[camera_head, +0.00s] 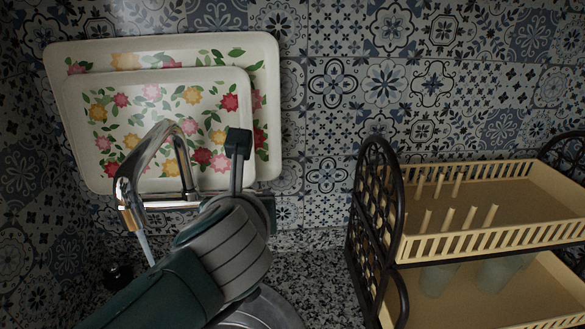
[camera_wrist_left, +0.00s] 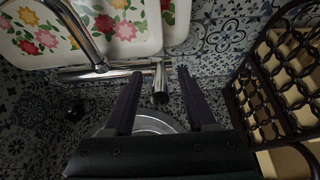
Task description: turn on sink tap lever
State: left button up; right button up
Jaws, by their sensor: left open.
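The chrome sink tap (camera_head: 152,150) stands against the tiled wall, with a tall curved spout that also shows in the left wrist view (camera_wrist_left: 78,22). Below the spout's end is a thin pale blue streak (camera_head: 146,247) that looks like running water. My left gripper (camera_head: 238,145) is to the right of the spout. In the left wrist view my left gripper (camera_wrist_left: 160,73) is open, its fingers on either side of a short chrome cylinder, apparently the tap lever (camera_wrist_left: 160,85). I cannot tell if they touch it. In the head view my gripper and arm hide the lever. My right gripper is out of view.
Two floral trays (camera_head: 270,100) lean on the wall behind the tap. A round steel sink (camera_head: 262,312) is partly hidden under my arm. A two-tier dish rack (camera_head: 455,243) with black lattice sides stands at the right. Speckled counter (camera_head: 310,268) lies between.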

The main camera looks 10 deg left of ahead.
pick_arm(q)
jog(key=shift+s+d+r+p, duration=0.1)
jog(key=shift+s+r+p, duration=0.15)
jog(key=shift+p, duration=0.1)
jog(key=p+v, duration=0.5)
jog(key=v, duration=0.2)
jog(key=shift+s, duration=0.2)
